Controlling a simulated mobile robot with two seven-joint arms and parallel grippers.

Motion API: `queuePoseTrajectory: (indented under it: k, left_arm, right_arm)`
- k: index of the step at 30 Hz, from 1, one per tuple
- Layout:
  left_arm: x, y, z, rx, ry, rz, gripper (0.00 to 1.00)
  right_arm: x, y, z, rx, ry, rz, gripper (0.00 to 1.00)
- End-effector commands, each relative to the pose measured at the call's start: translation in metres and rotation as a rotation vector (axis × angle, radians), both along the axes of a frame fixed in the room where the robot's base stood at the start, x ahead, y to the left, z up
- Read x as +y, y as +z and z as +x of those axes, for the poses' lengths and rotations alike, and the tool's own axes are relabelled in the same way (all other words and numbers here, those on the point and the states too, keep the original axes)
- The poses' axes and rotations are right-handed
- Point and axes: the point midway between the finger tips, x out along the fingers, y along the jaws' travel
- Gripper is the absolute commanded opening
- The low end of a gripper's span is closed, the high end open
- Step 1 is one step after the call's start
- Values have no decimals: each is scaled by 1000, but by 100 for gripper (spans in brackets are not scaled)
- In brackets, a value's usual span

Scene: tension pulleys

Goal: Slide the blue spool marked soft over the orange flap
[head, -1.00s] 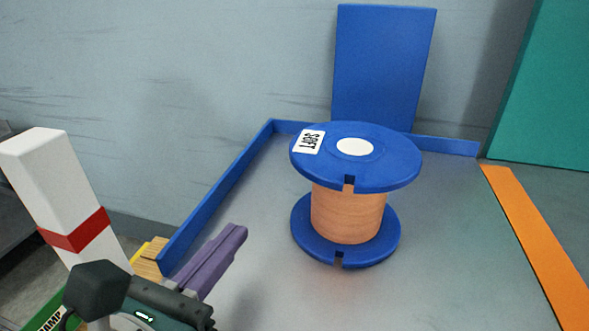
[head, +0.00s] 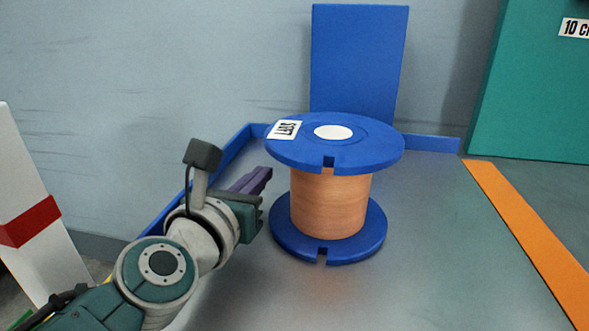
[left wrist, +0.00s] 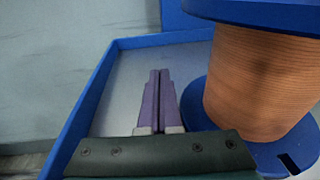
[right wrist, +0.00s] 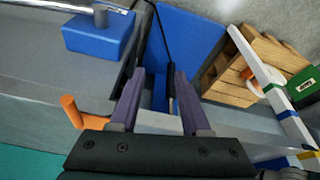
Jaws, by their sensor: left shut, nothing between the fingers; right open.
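The blue spool (head: 335,153) stands upright on the grey surface, with a white label reading SOFT on its top flange and an orange-brown wound core. It also shows large at the right of the left wrist view (left wrist: 258,75). My left gripper (head: 264,174), with purple fingers, is shut and empty at the spool's left side. In the left wrist view its fingers (left wrist: 160,74) lie just left of the core, with a small gap. A flat orange strip (head: 530,240), likely the orange flap, runs along the right edge. My right gripper (right wrist: 158,82) is open and empty.
A low blue rim (head: 232,147) bounds the surface at left and back, with a tall blue panel (head: 360,60) behind the spool. A teal block (head: 535,85) stands at back right. A wooden crate (right wrist: 250,65) shows in the right wrist view. The surface between spool and orange strip is clear.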

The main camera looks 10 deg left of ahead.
Motion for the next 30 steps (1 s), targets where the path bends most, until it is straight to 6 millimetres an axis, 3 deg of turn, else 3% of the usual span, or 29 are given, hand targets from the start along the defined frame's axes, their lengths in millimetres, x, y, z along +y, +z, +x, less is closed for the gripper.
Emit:
queuePoseTrajectory:
  k: [8, 30]
  left_arm:
    - [-8, -1, 11, 0, -2, -3, 0]
    - [-69, -2, 8, 1, -4, -5, 0]
  right_arm:
    - [1, -7, 0, 1, -2, 4, 47]
    - [1, -13, 0, 0, -1, 2, 47]
